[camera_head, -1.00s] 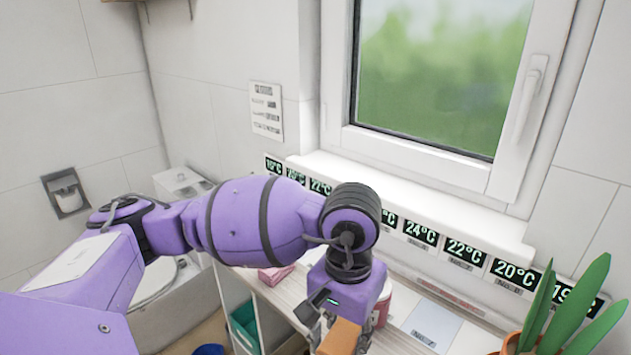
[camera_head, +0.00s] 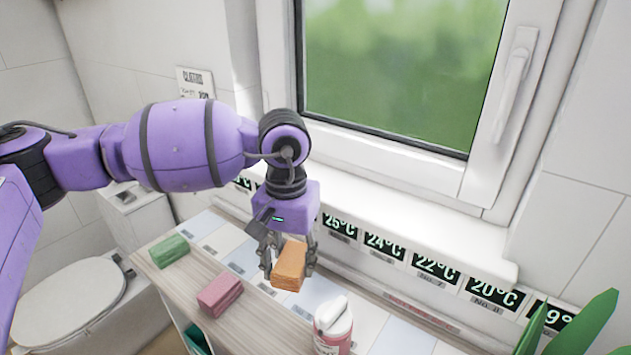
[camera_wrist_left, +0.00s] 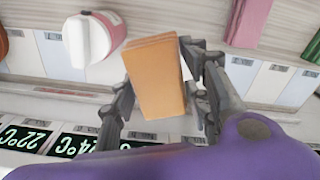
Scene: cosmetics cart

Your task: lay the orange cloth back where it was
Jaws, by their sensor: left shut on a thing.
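The folded orange cloth (camera_head: 290,267) is a small block held between the fingers of my left gripper (camera_head: 288,262), over the cart top near the wall. In the left wrist view the orange cloth (camera_wrist_left: 155,82) sits between both fingers of the left gripper (camera_wrist_left: 165,85). The cart top (camera_head: 165,285) has a row of pale labelled patches along its wall side, partly hidden by the gripper and cloth. I cannot tell whether the cloth touches the surface. My right gripper is not in view.
A pink folded cloth (camera_head: 219,295) and a green folded cloth (camera_head: 169,251) lie to the left on the cart. A pink bottle with a white top (camera_head: 333,325) stands close to the right of the orange cloth. Temperature displays (camera_head: 436,268) line the wall; a plant (camera_head: 585,325) is at right.

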